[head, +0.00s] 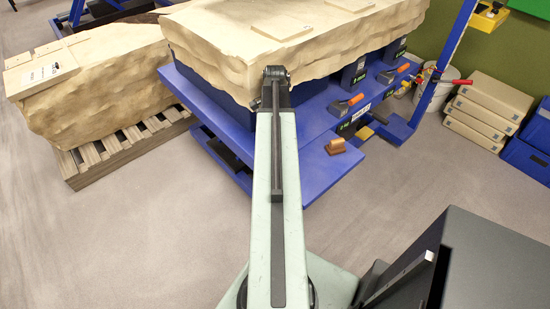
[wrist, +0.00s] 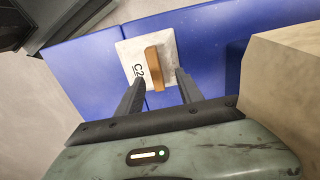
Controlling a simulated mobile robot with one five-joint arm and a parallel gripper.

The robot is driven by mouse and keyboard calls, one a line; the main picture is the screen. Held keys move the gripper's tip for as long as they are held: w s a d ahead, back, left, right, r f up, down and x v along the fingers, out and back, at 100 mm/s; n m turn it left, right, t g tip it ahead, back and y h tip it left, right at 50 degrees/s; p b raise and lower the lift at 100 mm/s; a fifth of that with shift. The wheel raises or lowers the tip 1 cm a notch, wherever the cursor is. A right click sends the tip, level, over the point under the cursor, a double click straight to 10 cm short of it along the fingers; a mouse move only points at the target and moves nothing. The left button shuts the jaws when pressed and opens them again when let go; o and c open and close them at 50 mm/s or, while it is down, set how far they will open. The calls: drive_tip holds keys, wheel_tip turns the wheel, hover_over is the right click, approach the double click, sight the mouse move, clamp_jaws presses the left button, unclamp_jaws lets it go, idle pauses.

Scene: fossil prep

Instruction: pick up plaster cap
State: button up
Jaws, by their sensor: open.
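A pale, square plaster cap (wrist: 127,50) marked "C2" lies on a blue surface in the wrist view. A brown wooden bar handle stands across its middle. My gripper (wrist: 161,76) is open, with one dark finger on each side of the cap's near part. The fingers look apart from the handle, and nothing is held. I cannot tell their height above the cap. In the head view my arm hides the gripper, and I cannot pick out the cap there for sure.
Another tan block (head: 90,85) sits on a wooden pallet (head: 105,148) at left. A dark cabinet (head: 490,265) stands lower right. The left floor is clear.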

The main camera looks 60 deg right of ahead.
wheel_tip(320, 180, down, 4)
drive_tip(key=b, duration=0.2)
drive_tip(key=shift+s+a+b, duration=0.1)
drive_tip(key=shift+b, duration=0.3)
drive_tip(key=shift+r, duration=0.15)
clamp_jaws()
idle(0.7)
